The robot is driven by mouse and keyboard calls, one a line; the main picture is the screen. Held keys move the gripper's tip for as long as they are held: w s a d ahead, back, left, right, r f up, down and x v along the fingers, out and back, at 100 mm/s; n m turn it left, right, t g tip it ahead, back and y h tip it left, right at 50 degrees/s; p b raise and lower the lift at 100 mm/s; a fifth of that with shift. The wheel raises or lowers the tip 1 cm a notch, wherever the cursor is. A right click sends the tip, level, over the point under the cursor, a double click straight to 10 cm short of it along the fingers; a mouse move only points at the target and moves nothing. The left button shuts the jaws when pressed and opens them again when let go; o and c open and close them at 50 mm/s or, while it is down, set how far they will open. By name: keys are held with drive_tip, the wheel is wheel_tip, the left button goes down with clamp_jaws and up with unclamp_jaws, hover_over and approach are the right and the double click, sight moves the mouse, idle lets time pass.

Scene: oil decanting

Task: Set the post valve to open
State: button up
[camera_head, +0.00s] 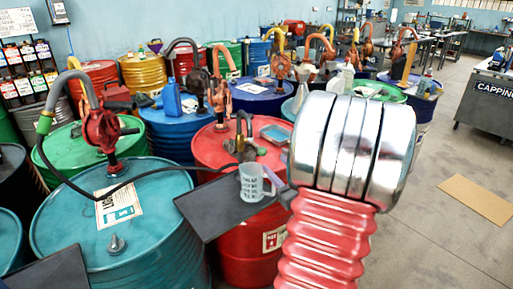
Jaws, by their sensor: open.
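What looks like the post valve (245,149) is a small dark fitting in the middle of the view, above a red drum (252,249). A thin black hose runs to it from the left. Its handle is too small for me to tell whether it is set open or shut. A translucent measuring jug (252,183) stands just in front of it on a dark tray (208,212). My silver and red arm fills the right foreground, to the right of the jug. My gripper's fingertips cannot be made out.
A teal drum (70,241) with a paper label stands at front left. A red hand pump (102,131) stands behind it. Many coloured drums with pumps crowd the back. The floor (440,235) at right is clear except for a flat cardboard sheet (477,199). A dark cabinet (487,106) stands at far right.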

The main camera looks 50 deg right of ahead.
sight(257, 145)
drive_tip(key=x, duration=1.4)
drive_tip(key=shift+a, duration=0.1)
clamp_jaws()
drive_tip(key=shift+a, duration=0.2)
drive_tip(key=shift+d, duration=0.1)
idle(0.5)
